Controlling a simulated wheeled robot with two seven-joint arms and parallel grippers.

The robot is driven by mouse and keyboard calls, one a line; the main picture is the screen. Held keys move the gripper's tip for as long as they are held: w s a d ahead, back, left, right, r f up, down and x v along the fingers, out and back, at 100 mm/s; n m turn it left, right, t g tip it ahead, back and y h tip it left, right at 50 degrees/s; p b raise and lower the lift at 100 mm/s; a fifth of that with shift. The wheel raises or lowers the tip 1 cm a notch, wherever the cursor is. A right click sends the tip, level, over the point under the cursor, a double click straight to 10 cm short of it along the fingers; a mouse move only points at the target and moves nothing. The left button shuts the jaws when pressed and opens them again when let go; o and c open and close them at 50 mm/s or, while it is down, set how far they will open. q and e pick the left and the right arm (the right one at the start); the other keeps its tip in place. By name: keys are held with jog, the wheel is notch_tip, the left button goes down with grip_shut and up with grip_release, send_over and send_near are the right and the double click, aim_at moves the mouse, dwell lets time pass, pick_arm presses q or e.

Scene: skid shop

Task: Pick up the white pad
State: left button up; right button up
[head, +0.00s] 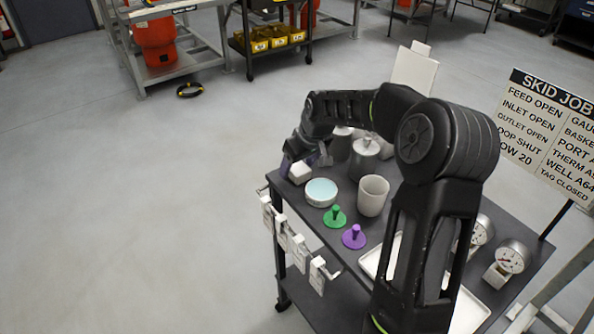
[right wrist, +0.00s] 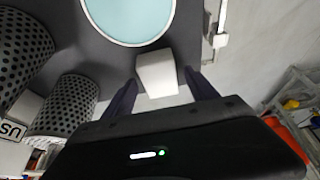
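The white pad (head: 300,174) is a small white block at the far left corner of the dark cart top, beside the round dish with a pale blue inside (head: 321,192). My right gripper (head: 305,161) is low at that corner, right by the pad. In the right wrist view the pad (right wrist: 157,72) shows between the two dark fingers (right wrist: 160,78), with a narrow gap seen on each side. The gripper is open there; whether the fingers reach down around the pad is hard to tell. My left gripper is out of view.
A grey cup (head: 373,195), a green knobbed piece (head: 335,216) and a purple one (head: 354,236) stand nearby on the cart. Perforated grey cylinders (right wrist: 66,105) are close to the right gripper. White tags (head: 298,248) hang along the cart's left edge. Open floor lies left.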

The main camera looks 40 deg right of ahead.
aim_at(298, 168)
jog(key=c, duration=1.3)
jog(key=shift+o, duration=0.2)
jog(key=shift+r, duration=0.1)
notch_tip(298, 168, up, 10)
